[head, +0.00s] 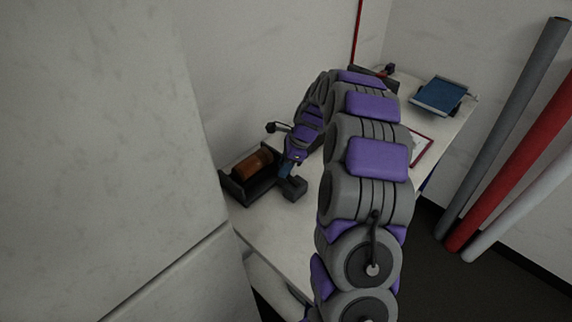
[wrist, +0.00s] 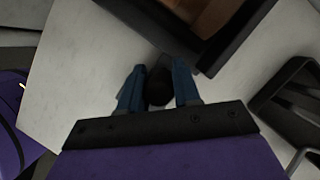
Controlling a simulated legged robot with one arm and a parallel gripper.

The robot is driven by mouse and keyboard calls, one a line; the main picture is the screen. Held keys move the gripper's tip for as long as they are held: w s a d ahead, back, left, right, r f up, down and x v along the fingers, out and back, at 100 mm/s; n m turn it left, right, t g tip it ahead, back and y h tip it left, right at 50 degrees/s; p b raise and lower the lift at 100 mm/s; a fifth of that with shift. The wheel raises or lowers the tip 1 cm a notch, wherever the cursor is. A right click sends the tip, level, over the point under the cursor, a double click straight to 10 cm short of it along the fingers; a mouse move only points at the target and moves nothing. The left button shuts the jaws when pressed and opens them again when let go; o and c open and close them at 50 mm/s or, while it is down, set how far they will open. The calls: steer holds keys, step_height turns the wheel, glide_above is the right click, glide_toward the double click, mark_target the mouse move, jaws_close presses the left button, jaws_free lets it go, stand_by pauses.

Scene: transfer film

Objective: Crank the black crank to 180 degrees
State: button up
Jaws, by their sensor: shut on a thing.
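The black crank handle (wrist: 158,85) sits between the two blue fingers of my gripper (wrist: 158,90) in the wrist view, and the fingers are shut on it. In the head view my gripper (head: 287,168) reaches down from the upper right beside a dark box (head: 238,190) with an orange-brown roll (head: 253,163) in it. The box's dark edge (wrist: 235,40) shows just beyond the fingers in the wrist view. The rest of the crank is hidden, so I cannot tell its angle.
The box stands on a pale table (head: 270,225). A small dark block (head: 294,188) is close to my gripper. A blue-topped device (head: 440,95) is at the far end. Grey, red and white poles (head: 515,150) lean at right. A pale wall block (head: 100,150) fills the left.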

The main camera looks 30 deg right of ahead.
steer(key=shift+s+a+r, duration=0.1)
steer(key=shift+a+r, duration=0.15)
steer(key=shift+a, duration=0.6)
steer(key=shift+w+d+f, duration=0.15)
steer(key=shift+w+d, duration=0.05)
steer(key=shift+d, duration=0.35)
steer(key=shift+s+a+n+p, duration=0.15)
steer(key=shift+a+n+p, duration=0.05)
steer(key=shift+n+p, duration=0.2)
steer(key=s+a+n+g+p, duration=0.1)
steer(key=n+p, duration=0.1)
steer(key=n, duration=0.2)
steer(key=s+n+g+p, duration=0.2)
steer(key=n+p, duration=0.1)
steer(key=n, duration=0.1)
steer(key=s+a+n+g+p, duration=0.1)
steer(key=n+p, duration=0.2)
steer(key=n, duration=0.1)
steer(key=shift+s+a+g+h, duration=0.3)
steer(key=shift+a+g+h, duration=0.05)
steer(key=shift+g+h, duration=0.05)
steer(key=n, duration=0.1)
steer(key=s+n+p, duration=0.1)
steer(key=n, duration=0.1)
steer(key=shift+s+d+g+h, duration=0.1)
steer(key=shift+s+g+h, duration=0.05)
steer(key=shift+g+h, duration=0.25)
steer(key=shift+s+d+n+h, duration=0.15)
steer(key=shift+s+n+h, duration=0.2)
steer(key=shift+n, duration=0.65)
